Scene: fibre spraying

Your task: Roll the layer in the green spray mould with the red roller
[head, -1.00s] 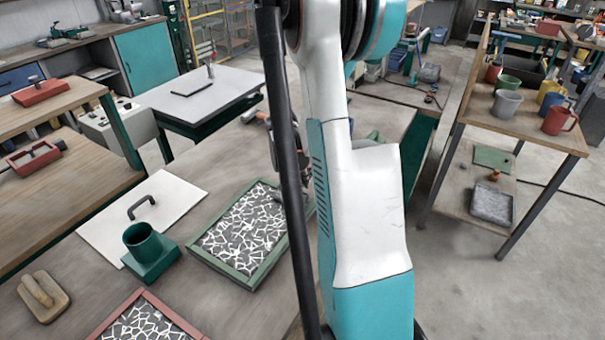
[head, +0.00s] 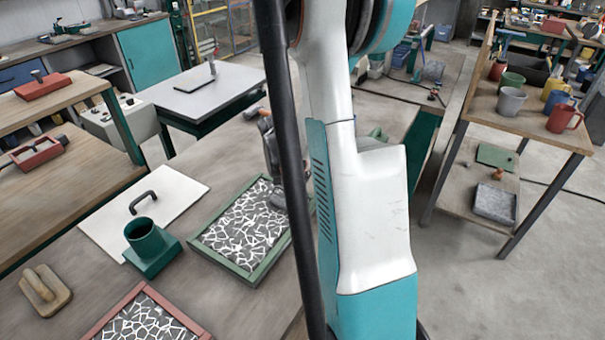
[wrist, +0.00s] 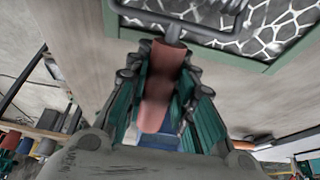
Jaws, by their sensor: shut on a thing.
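The green spray mould (head: 267,264) lies on the table left of my arm, filled with a dark layer (head: 240,222) crossed by white strands. Its green rim also shows in the wrist view (wrist: 232,59). My gripper (wrist: 158,88) is shut on the red handle (wrist: 160,75) of the roller. The roller's grey wire frame (wrist: 172,27) reaches over the mould's rim, and its grey roller head lies over the layer at the top of the wrist view. I cannot tell whether it touches the layer. In the head view the gripper is partly hidden by a black column.
A red-framed mould (head: 103,328) sits at the front. A green cup-like fixture (head: 150,248), a white board with a black handle (head: 178,191) and a wooden float (head: 45,290) stand left of the green mould. A shelf with mugs (head: 510,104) is at right.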

